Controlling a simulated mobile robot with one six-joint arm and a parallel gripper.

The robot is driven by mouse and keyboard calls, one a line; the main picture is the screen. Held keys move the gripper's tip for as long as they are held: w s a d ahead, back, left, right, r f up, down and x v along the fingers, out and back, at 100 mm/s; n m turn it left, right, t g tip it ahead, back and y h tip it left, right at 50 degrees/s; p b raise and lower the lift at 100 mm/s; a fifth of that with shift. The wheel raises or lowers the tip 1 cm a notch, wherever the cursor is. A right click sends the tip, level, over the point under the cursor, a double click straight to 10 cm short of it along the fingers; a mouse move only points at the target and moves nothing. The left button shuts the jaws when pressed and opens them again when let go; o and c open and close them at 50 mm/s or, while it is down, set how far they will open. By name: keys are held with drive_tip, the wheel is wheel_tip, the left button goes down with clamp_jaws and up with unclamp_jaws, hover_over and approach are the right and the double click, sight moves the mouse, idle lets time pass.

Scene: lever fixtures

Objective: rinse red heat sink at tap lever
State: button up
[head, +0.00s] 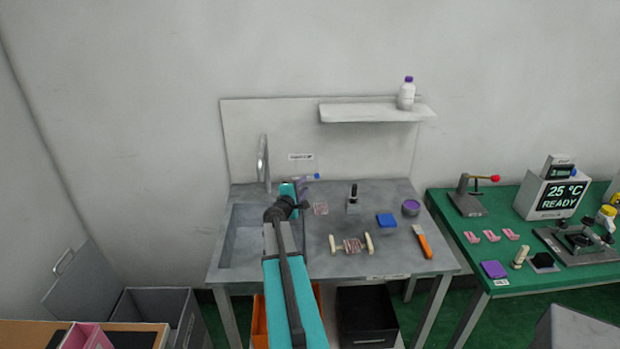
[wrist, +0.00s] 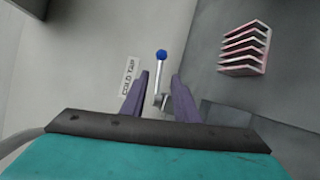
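The tap lever (wrist: 160,78) is a thin grey rod with a blue knob (wrist: 161,56), beside a "COLD TAP" label (wrist: 129,77). In the head view its blue tip (head: 316,176) shows low at the back panel. My gripper (wrist: 160,82) has its purple fingers apart, with the lever seen in the gap; I cannot tell whether they touch it. In the head view my gripper (head: 301,186) is at the back of the counter. A red-and-white finned heat sink (wrist: 245,49) lies right of the fingers in the wrist view. It also shows on the counter in the head view (head: 321,209).
The sink basin (head: 241,240) and grey spout (head: 263,160) are left of my arm. A reddish ribbed piece (head: 353,245) lies between cream blocks. A blue block (head: 387,220), purple round item (head: 411,208) and orange-handled tool (head: 422,241) are to the right. A shelf (head: 375,112) overhangs the back.

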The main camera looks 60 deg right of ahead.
sight(311, 177)
drive_tip(key=shift+p+x, duration=1.55)
drive_tip(key=shift+x, duration=2.75)
drive_tip(key=shift+d, duration=0.1)
clamp_jaws()
